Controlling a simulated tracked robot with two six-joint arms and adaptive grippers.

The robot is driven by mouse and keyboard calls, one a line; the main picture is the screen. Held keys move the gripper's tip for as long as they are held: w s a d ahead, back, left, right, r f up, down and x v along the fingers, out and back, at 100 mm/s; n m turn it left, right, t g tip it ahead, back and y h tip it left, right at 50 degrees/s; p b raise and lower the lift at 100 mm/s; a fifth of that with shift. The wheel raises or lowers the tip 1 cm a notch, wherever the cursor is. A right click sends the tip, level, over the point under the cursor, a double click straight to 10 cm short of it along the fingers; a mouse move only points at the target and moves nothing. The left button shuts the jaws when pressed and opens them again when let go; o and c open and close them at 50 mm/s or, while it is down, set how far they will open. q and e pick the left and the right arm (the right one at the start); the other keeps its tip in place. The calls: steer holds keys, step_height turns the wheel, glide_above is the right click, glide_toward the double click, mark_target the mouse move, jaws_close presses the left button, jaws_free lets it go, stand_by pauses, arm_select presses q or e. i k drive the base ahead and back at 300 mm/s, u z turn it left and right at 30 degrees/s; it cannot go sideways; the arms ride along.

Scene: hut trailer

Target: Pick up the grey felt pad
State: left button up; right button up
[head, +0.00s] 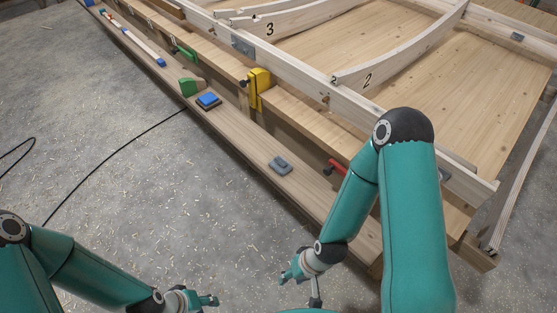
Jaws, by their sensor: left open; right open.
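The grey felt pad (280,165) is a small dark grey block. It lies on the long wooden plank (240,140) beside the trailer frame, in the middle of the head view. My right gripper (286,277) is open and empty, below the pad in the picture and well apart from it. My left gripper (213,300) is open and empty at the bottom edge, over the concrete floor and further from the pad.
A blue block on a dark base (208,100) and a green block (190,86) sit further up the plank. A yellow clamp (258,88) and a red-handled clamp (336,166) are on the frame. A black cable (110,165) crosses the open floor.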

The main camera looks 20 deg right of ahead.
mark_target(280, 165)
steer(key=z, duration=0.05)
steer(key=i, duration=1.2)
steer(key=u, duration=0.1)
